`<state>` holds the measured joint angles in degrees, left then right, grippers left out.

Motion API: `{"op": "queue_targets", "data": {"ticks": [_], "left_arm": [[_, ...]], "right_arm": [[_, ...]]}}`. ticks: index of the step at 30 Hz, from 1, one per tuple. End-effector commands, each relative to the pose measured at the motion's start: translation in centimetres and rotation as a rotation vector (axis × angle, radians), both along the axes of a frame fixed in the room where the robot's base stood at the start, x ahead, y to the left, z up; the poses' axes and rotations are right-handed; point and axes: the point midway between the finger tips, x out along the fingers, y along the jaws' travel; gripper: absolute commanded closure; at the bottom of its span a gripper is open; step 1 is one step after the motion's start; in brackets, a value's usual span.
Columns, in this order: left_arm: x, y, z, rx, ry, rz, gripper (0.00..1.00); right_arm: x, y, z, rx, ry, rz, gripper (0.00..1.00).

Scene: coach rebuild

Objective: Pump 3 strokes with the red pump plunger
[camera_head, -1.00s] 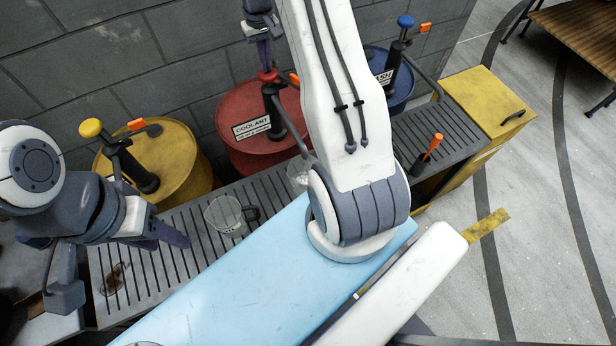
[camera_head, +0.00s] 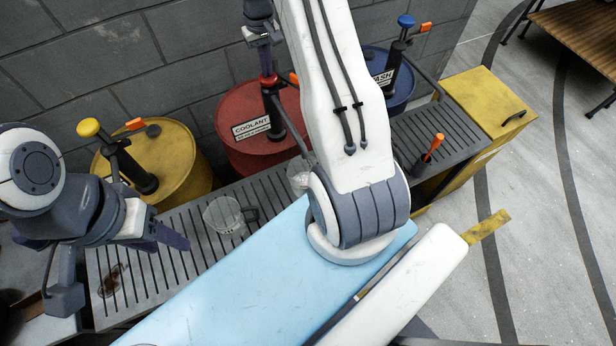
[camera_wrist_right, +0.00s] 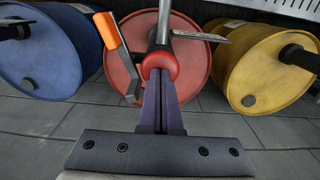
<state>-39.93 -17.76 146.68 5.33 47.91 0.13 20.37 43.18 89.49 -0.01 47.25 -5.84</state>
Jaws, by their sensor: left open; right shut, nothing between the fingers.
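The red pump plunger (camera_head: 269,80) stands on the red drum labelled COOLANT (camera_head: 238,108); its red knob also shows in the right wrist view (camera_wrist_right: 160,62). My right gripper (camera_head: 266,68) points down with its fingers shut and empty, the tips at the top of the red knob and apparently touching it. The pump's spout tube runs down toward a clear vessel (camera_head: 297,172), partly hidden by my right arm. My left gripper (camera_head: 168,240) is open and empty over the left part of the slatted grate.
A clear jug (camera_head: 222,214) stands on the slatted grate (camera_head: 185,272). A yellow drum (camera_head: 178,165) with a yellow-knobbed pump is on the left, a blue-knobbed pump (camera_head: 405,22) on the right. An orange-handled lever (camera_head: 435,145) rises from the right grate. A brown stain marks the left grate.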

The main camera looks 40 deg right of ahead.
Motion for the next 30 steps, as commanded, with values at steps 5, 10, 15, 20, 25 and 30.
{"op": "queue_targets", "data": {"ticks": [5,10,15,20,25,30], "left_arm": [[0.0,0.0,-0.1,0.0,0.0,0.0,0.5],[0.0,0.0,0.0,0.0,0.0,0.0,0.5],[0.0,0.0,0.8,0.0,0.0,0.0,0.5],[0.0,0.0,1.6,0.0,0.0,0.0,0.5],[0.0,0.0,2.4,0.0,0.0,0.0,0.5],[0.0,0.0,3.3,0.0,0.0,0.0,0.5]], "right_arm": [[-0.3,0.1,-0.5,0.003,0.008,0.0,1.0],[-0.2,0.1,-0.3,0.003,0.009,0.0,1.0],[-0.3,0.1,0.5,0.003,0.009,0.0,1.0],[-0.3,0.1,1.6,0.003,0.009,0.0,1.0],[-0.2,0.1,2.6,0.003,0.008,0.0,1.0],[-0.2,0.1,3.7,0.003,0.007,0.0,1.0]]}}
